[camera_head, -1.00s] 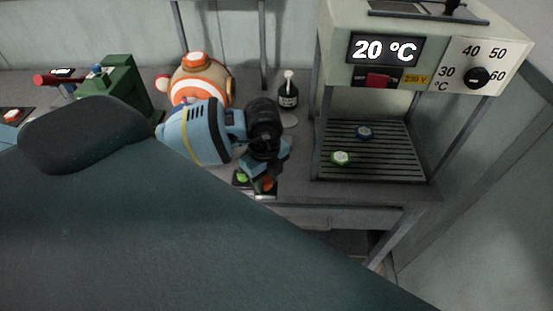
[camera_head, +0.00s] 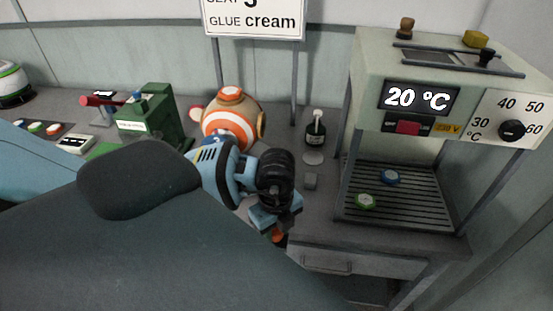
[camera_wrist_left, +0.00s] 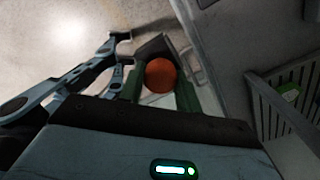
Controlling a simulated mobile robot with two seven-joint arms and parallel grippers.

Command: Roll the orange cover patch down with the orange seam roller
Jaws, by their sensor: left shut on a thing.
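My left gripper (camera_head: 277,222) is over the front of the bench, left of the press, shut on a small orange thing (camera_head: 278,236) that I take for the orange seam roller. In the left wrist view, its round orange end (camera_wrist_left: 160,75) sits between the fingers of the left gripper (camera_wrist_left: 158,88); the rest is hidden. My right gripper is not in view.
The press (camera_head: 440,65) reads 20 °C; a green and a blue disc lie on its slatted shelf (camera_head: 420,212). My dark arm covers the lower left.

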